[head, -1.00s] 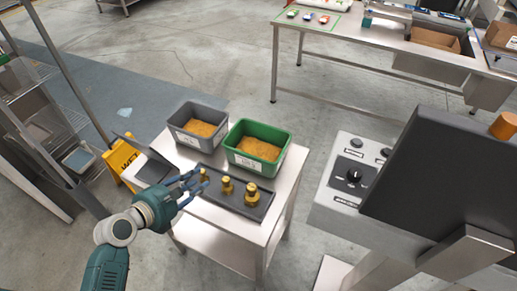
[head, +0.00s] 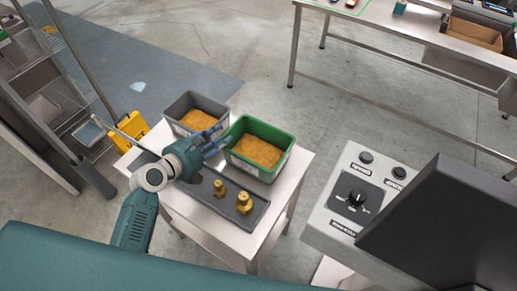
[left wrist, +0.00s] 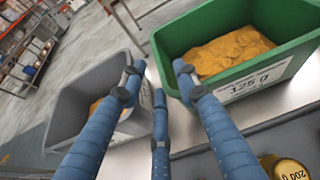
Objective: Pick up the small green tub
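The small green tub (head: 285,134) stands on a small metal table (head: 280,210) and holds orange-brown granules. In the left wrist view the green tub (left wrist: 278,88) shows a white label reading 125 g. My left gripper (head: 216,142) is just left of the green tub, between it and a grey tub (head: 178,108). Its blue fingers (left wrist: 155,82) are spread apart in the left wrist view, with nothing between them. One finger overlaps the green tub's near left corner in that view; I cannot tell whether it touches. My right gripper is not in view.
The grey tub, also with granules, stands close to the gripper. A dark tray with brass weights (head: 243,202) lies in front of the tubs. A control box (head: 356,195) and a dark panel (head: 450,215) stand at right.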

